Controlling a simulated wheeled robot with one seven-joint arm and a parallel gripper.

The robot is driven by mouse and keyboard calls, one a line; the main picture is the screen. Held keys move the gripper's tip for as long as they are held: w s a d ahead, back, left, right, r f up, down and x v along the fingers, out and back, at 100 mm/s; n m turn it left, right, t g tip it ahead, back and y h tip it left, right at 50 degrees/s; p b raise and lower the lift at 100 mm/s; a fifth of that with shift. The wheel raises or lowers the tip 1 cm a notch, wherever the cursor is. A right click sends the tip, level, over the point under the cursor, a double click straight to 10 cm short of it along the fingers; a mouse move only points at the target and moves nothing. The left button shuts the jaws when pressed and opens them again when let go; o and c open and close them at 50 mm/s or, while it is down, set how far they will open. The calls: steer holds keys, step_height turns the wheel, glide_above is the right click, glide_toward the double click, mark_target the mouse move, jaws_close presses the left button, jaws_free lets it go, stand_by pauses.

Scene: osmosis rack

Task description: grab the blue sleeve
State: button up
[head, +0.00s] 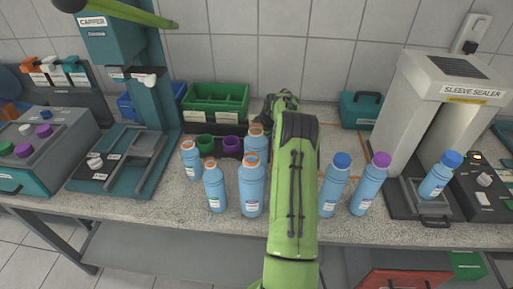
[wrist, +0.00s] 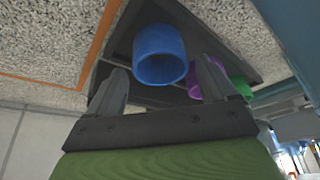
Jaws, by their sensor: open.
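The blue sleeve (wrist: 160,55) is a short open tube in a dark tray (wrist: 185,18). In the wrist view it appears between the two spread fingers of my gripper (wrist: 161,66). The gripper is open, and I cannot tell whether either finger touches the sleeve. A purple sleeve (wrist: 194,84) and a green sleeve (wrist: 241,88) are in the same tray, partly behind the right finger. In the head view the green sleeve (head: 205,142) and purple sleeve (head: 231,143) show, while the blue sleeve is hidden, and the gripper is mostly behind my arm.
The capper (head: 128,130) and a green bin (head: 216,103) are at the left.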

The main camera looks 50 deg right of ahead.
steer(key=x, duration=0.3)
steer(key=shift+w+f, duration=0.1)
steer(key=shift+w, duration=0.05)
steer(key=shift+c, duration=0.3)
steer(key=c, duration=0.7)
